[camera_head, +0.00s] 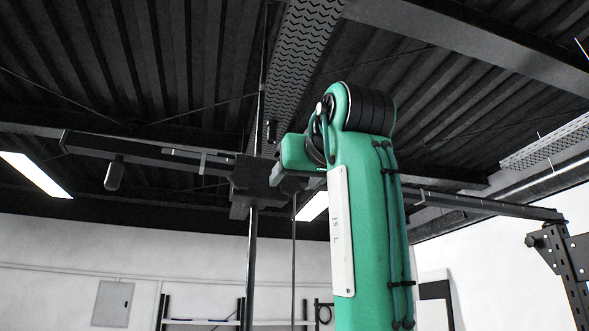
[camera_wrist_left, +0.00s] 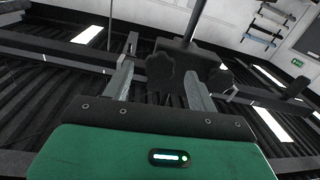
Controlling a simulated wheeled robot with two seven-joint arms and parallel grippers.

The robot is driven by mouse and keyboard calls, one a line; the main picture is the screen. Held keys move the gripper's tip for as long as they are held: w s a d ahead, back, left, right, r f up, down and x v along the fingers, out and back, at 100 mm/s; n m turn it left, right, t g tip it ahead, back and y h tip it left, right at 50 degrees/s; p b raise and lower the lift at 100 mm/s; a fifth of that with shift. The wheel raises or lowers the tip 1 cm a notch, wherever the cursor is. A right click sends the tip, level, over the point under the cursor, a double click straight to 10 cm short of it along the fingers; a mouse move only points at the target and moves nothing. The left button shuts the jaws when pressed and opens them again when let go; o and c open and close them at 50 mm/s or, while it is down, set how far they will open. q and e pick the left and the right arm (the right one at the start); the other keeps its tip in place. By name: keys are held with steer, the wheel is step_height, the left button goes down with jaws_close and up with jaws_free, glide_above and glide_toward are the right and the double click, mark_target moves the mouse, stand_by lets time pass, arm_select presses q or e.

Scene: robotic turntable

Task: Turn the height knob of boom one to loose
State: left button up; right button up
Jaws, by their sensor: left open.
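A dark lobed knob (camera_wrist_left: 160,72) shows in the left wrist view between the tips of my left gripper (camera_wrist_left: 158,68). The two grey fingers are apart, one on each side of it, and I see no clear contact. A second dark lobed knob (camera_wrist_left: 219,82) lies just right of the right finger. In the head view, my left gripper (camera_head: 278,173) is at the right side of the black clamp block (camera_head: 254,186), where a horizontal black boom (camera_head: 150,147) meets an upright pole (camera_head: 252,265). The knobs are not distinct there. My right gripper is not in view.
My green left arm covers the middle of the head view. A dark cylinder (camera_head: 115,174) hangs under the boom's left part. A perforated black post (camera_head: 566,262) stands at the far right. Ceiling beams lie above; open space lies left of the pole.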

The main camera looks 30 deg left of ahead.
arm_select(q)
steer(key=shift+x, duration=0.8)
steer(key=shift+c, duration=0.5)
steer(key=c, duration=0.9)
steer(key=shift+f+m, duration=0.1)
steer(key=shift+m, duration=0.3)
steer(key=o, duration=1)
